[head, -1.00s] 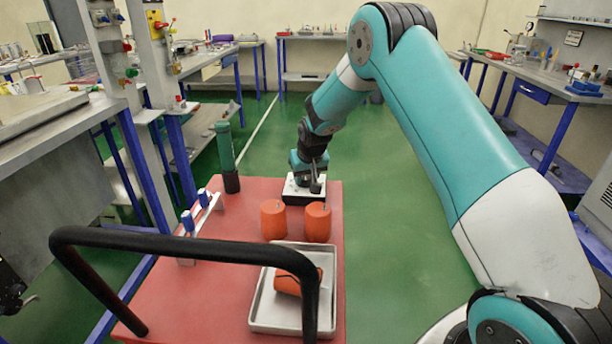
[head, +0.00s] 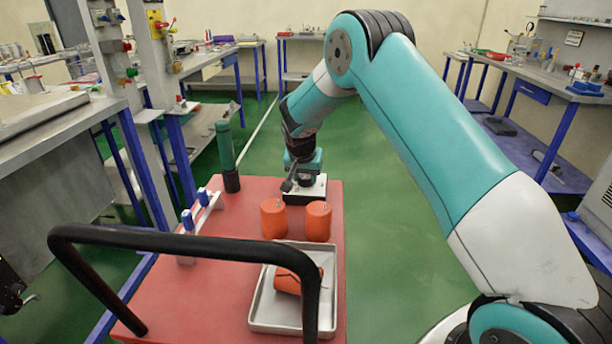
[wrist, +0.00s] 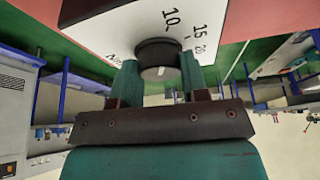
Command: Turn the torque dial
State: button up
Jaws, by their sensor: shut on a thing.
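The torque dial (wrist: 159,57) is a dark round knob with a pale mark, on a white scale plate (wrist: 100,32) printed with 10, 15 and 20 in the wrist view. My gripper (wrist: 159,75) is shut on the dial, with one teal finger on each side of it. In the head view my gripper (head: 303,172) is at the white dial box (head: 310,190) at the far end of the red cart top. The dial itself is hidden there by my gripper.
Two orange cylinders (head: 273,218) stand upright just in front of the dial box. A metal tray (head: 265,312) holds another orange piece (head: 288,281). A green-topped driver (head: 226,148) stands upright at the left, near a rack with blue-and-white pieces (head: 188,220). A black handle bar (head: 190,245) crosses the near end.

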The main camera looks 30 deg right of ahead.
jog(key=shift+m+h, duration=0.3)
jog(key=shift+m, duration=0.3)
jog(key=shift+g, duration=0.3)
jog(key=o, duration=0.9)
jog(key=shift+o, duration=0.2)
jog(key=shift+r, duration=0.1)
jog(key=v, duration=1.7)
jog(key=shift+b, duration=0.45)
jog(key=shift+s, duration=0.1)
